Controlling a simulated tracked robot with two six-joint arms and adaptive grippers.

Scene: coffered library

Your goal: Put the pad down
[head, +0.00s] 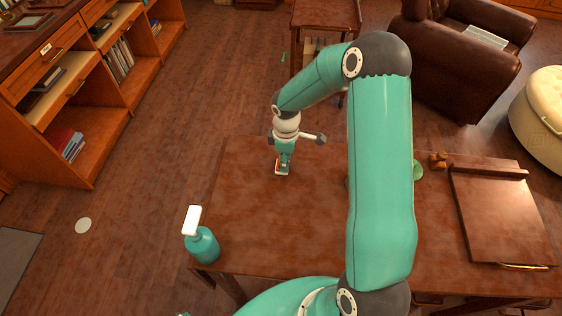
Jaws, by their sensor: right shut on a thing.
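My right gripper (283,165) points down over the far left part of the wooden table (250,225). It is shut on the pad (281,172), a small thing with orange and white showing at the fingertips. Most of the pad is hidden by the fingers. I cannot tell whether the pad touches the tabletop or hangs just above it. My left gripper is not in view.
A wooden slope (505,215) and a small wooden object (438,160) are at the right. A green object (417,170) is partly behind my arm. The tabletop around the gripper is clear.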

